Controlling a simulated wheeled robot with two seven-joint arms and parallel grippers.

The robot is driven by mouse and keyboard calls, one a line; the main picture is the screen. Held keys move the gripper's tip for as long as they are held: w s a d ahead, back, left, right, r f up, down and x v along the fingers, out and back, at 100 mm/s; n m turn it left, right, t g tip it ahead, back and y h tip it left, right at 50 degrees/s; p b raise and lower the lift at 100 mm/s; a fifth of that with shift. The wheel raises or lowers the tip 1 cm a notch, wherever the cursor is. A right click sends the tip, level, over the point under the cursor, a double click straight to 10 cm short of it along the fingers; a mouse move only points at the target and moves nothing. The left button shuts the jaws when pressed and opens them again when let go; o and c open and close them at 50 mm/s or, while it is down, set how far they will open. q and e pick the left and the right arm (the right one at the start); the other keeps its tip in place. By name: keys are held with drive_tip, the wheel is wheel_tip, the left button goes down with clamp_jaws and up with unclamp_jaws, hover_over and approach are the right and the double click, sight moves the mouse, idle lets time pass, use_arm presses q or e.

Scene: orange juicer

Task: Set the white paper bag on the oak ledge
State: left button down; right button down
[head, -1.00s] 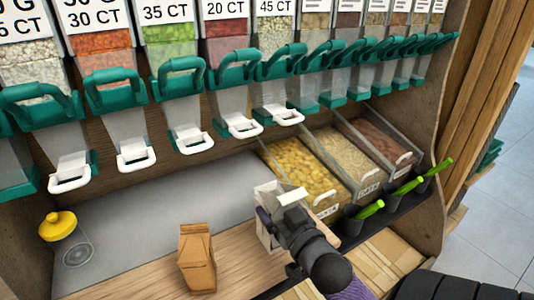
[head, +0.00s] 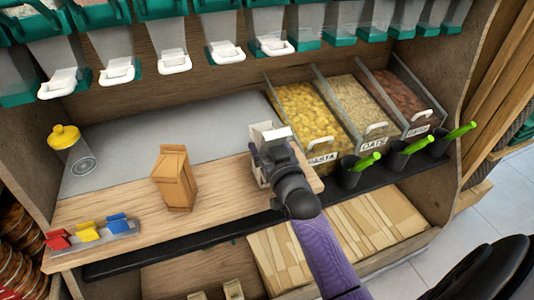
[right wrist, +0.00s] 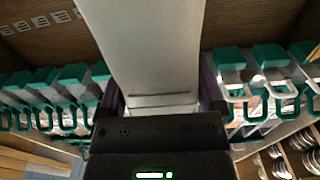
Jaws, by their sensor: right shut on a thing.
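The white paper bag (head: 258,170) is at the right part of the oak ledge (head: 110,212) in the head view, partly hidden by my right gripper (head: 270,140). My right gripper is shut on the bag. In the right wrist view the pale bag (right wrist: 145,45) fills the space between the two fingers. The bag looks upright, at or just over the ledge; I cannot tell whether its base touches. My left gripper is in neither view.
A brown paper bag (head: 174,180) stands on the ledge to the left. A yellow-lidded jar (head: 75,150) and coloured clips (head: 90,233) are farther left. Bins of pasta (head: 308,115) and oats, with black scoop holders (head: 352,175), are to the right. Dispensers with white spouts hang above.

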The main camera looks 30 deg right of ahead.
unclamp_jaws()
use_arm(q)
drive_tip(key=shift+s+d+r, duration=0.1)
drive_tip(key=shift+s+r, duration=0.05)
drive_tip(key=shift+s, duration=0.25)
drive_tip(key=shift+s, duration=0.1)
use_arm(e)
drive_tip(key=shift+r, duration=0.1)
use_arm(q)
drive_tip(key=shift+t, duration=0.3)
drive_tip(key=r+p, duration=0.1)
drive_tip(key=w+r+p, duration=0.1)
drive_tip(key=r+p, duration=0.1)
drive_tip(key=p, duration=0.1)
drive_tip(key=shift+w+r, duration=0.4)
use_arm(e)
drive_tip(key=v, duration=1.2)
